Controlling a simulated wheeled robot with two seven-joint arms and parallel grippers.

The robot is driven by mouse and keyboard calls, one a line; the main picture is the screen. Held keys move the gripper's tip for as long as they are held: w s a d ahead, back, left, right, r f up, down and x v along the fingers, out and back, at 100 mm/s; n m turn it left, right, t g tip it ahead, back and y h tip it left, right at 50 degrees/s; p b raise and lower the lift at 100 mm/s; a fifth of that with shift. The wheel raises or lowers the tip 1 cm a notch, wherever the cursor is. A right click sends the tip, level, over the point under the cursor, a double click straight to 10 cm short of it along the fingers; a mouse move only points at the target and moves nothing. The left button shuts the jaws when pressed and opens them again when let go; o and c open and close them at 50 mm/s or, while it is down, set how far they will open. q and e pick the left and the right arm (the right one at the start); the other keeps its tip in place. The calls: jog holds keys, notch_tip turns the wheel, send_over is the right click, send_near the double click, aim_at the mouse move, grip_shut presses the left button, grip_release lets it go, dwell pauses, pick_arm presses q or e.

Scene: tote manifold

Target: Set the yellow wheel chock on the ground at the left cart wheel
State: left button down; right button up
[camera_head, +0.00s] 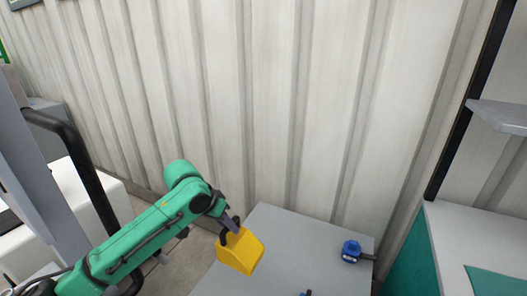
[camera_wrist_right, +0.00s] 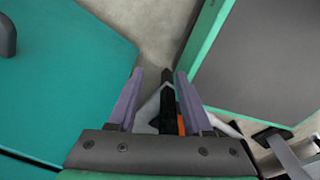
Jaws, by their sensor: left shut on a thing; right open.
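The yellow wheel chock (camera_head: 241,251) is in the head view, left of centre at the bottom. My left gripper (camera_head: 229,228) is shut on its upper part. The chock is tilted and overlaps the near left part of a grey flat top (camera_head: 300,250); I cannot tell its height above it. My right gripper (camera_wrist_right: 160,73) is in the right wrist view, its two fingers apart. A dark and orange object shows between and beyond the fingers; I cannot tell what it is. I cannot make out the left cart wheel in either view.
A blue object (camera_head: 351,249) with a dark handle lies on the grey top's right side. A ribbed pale wall (camera_head: 270,100) stands behind. A black bent rail (camera_head: 90,170) is at the left. A teal-sided unit (camera_head: 412,262) and a grey shelf (camera_head: 500,115) are at the right.

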pick_arm(q)
jog(key=m+p, duration=0.1)
send_over(249, 254)
jog(key=a, duration=0.1)
jog(key=shift+f+g, duration=0.3)
jog(key=shift+f, duration=0.25)
jog(key=s+a+f+n+p, duration=0.1)
jog(key=s+a+n+p, duration=0.1)
jog(key=s+a, duration=0.2)
jog(key=s+a+f+n+t+y+p, duration=0.1)
jog(key=s+a, duration=0.3)
jog(key=s, duration=0.6)
jog(key=shift+a+f+n+t+p, duration=0.15)
jog(key=shift+f+n+t+p, duration=0.15)
jog(key=shift+f+n+p, duration=0.5)
jog(key=shift+r, duration=0.1)
